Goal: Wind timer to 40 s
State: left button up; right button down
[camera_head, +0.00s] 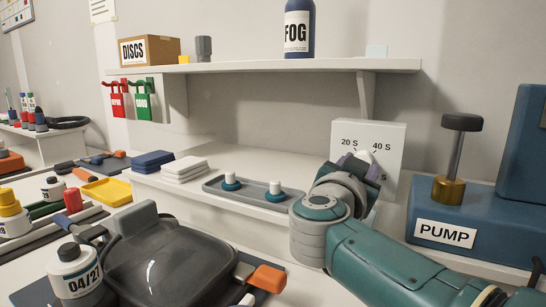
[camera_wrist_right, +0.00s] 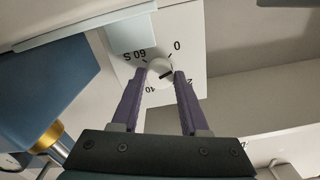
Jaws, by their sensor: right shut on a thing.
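The timer is a white box (camera_head: 390,150) at the right end of the lower ledge, with 20 S and 40 S visible on its face. In the right wrist view the timer face (camera_wrist_right: 190,62) appears upside down, with 0 and 60 S readable and other numbers partly covered. The purple fingers of my right gripper (camera_wrist_right: 160,80) are shut on the knob (camera_wrist_right: 160,66), one on each side. A dark mark shows on the knob, but its exact reading is unclear. My left gripper is not in view.
A blue pump unit (camera_head: 480,215) stands right of the timer. A grey tray (camera_head: 245,190) with two white-and-teal pieces lies left of it. A shelf (camera_head: 280,66) overhangs the ledge. A dark lidded vessel (camera_head: 170,265) fills the front left.

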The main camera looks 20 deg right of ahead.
jog(key=shift+m, duration=1)
jog(key=shift+c, duration=2.1)
grip_release()
jog(key=p+v, duration=0.1)
jog(key=v, duration=0.6)
jog(key=shift+s+a, duration=0.1)
jog(key=shift+a, duration=0.1)
